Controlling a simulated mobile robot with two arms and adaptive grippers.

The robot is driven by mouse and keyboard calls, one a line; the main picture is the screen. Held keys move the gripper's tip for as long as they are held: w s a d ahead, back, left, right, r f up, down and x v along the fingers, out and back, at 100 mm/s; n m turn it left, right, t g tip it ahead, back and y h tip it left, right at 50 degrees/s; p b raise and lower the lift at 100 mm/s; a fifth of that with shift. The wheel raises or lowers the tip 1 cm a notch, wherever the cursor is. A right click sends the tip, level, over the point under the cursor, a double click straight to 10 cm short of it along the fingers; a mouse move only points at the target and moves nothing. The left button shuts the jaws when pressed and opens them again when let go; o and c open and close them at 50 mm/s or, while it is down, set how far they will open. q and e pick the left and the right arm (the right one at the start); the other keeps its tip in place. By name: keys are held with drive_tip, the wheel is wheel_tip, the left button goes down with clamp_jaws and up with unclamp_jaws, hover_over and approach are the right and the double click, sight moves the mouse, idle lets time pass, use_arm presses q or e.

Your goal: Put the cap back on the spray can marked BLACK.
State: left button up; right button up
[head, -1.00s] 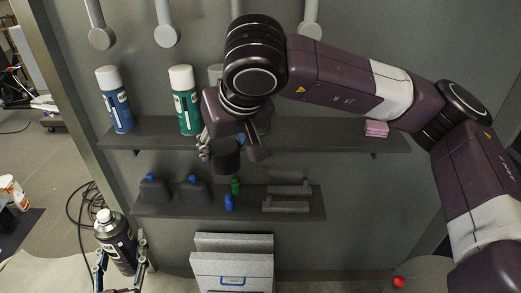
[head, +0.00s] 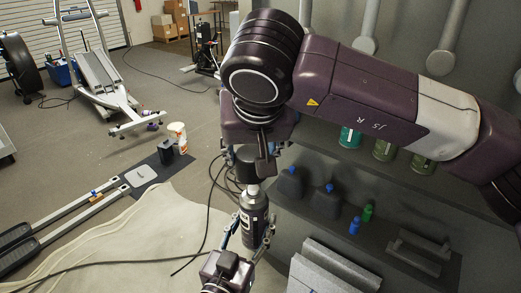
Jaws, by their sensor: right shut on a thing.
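A black spray can (head: 254,222) stands nearly upright at lower centre, its pale top bare; its label is too small to read. My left gripper (head: 251,238) is around the can, with a finger on each side. My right gripper (head: 247,163) is shut on a dark cap (head: 245,172), just above the can's top and slightly left of it. In this view the cap's lower edge comes very close to the can's top; I cannot tell whether they touch. My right arm hides part of the shelves.
A shelf at right holds several spray cans, among them a teal one (head: 350,137). A lower shelf holds dark bottles (head: 324,202), a small blue bottle (head: 354,226) and a small green bottle (head: 367,212).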

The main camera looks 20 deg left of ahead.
sight(253, 187)
drive_tip(key=shift+f, duration=2.8)
drive_tip(key=shift+d+f, duration=0.1)
drive_tip(key=shift+d, duration=0.05)
drive_tip(key=shift+f, duration=0.7)
drive_tip(key=o, duration=0.8)
